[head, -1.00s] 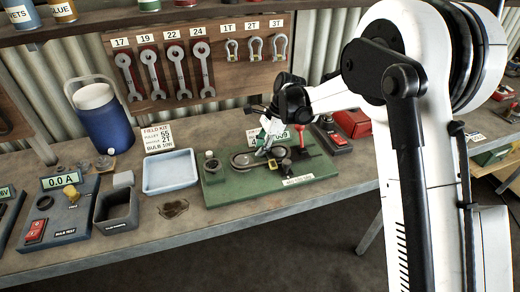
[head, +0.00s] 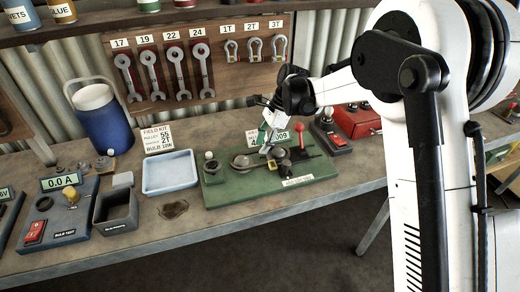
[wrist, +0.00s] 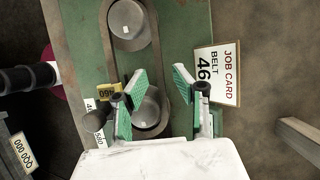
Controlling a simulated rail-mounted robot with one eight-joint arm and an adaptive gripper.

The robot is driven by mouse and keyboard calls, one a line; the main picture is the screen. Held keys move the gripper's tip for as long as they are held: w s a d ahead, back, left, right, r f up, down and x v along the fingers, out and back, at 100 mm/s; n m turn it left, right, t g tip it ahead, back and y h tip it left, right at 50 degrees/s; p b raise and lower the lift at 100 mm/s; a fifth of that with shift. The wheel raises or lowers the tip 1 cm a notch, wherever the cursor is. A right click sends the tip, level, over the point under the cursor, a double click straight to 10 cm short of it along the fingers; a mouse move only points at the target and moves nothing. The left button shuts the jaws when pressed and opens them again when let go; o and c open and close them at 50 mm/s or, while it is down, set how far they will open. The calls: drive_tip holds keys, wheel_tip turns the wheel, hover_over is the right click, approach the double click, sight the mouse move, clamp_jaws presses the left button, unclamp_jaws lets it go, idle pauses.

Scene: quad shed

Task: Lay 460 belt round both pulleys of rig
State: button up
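The green rig (head: 250,195) lies on the bench. Its pulleys show in the wrist view, an upper pulley (wrist: 130,20) and a lower pulley (wrist: 148,108). The dark belt (wrist: 106,40) forms a long loop that appears to pass around both; I cannot tell whether it sits fully in the grooves. A small upside-down 460 tag (wrist: 105,92) is at the loop's left side. My gripper (wrist: 162,85) is open, its green-padded fingers apart over the lower pulley. It also shows above the rig in the head view (head: 268,140). Part of the lower loop is hidden by the fingers.
A job card (wrist: 218,73) reading BELT 46 stands beside the rig. A red-knobbed lever (head: 299,128) rises right of my gripper. A blue tray (head: 170,173) lies left of the rig, and a red box (head: 358,122) stands behind right.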

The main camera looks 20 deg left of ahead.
drive_tip(key=v, duration=0.9)
drive_tip(key=s+d+r+n+t+b, duration=0.1)
drive_tip(key=s+d+r+n+t, duration=0.1)
drive_tip(key=s+d+r, duration=0.35)
drive_tip(key=s+d+r+n+t+h, duration=0.1)
drive_tip(key=s+d+r, duration=0.1)
drive_tip(key=d, duration=0.6)
drive_tip(key=s+d+r+n+t+b, duration=0.1)
drive_tip(key=s+d+r+n+t, duration=0.1)
drive_tip(key=s+d+r, duration=0.3)
drive_tip(key=s+d+f+n+t+h, duration=0.1)
drive_tip(key=s+d+f+n+t, duration=0.1)
drive_tip(key=s+d, duration=0.6)
drive_tip(key=s+d+f+n+t+h+b, duration=0.1)
drive_tip(key=s+d+f+n+t, duration=0.2)
drive_tip(key=s+d, duration=0.5)
wheel_tip(320, 180, down, 3)
drive_tip(key=shift+s+d+r+n+h, duration=0.2)
drive_tip(key=shift+s+d+n+h, duration=0.15)
drive_tip(key=shift+s+n, duration=0.4)
drive_tip(key=shift+s, duration=0.15)
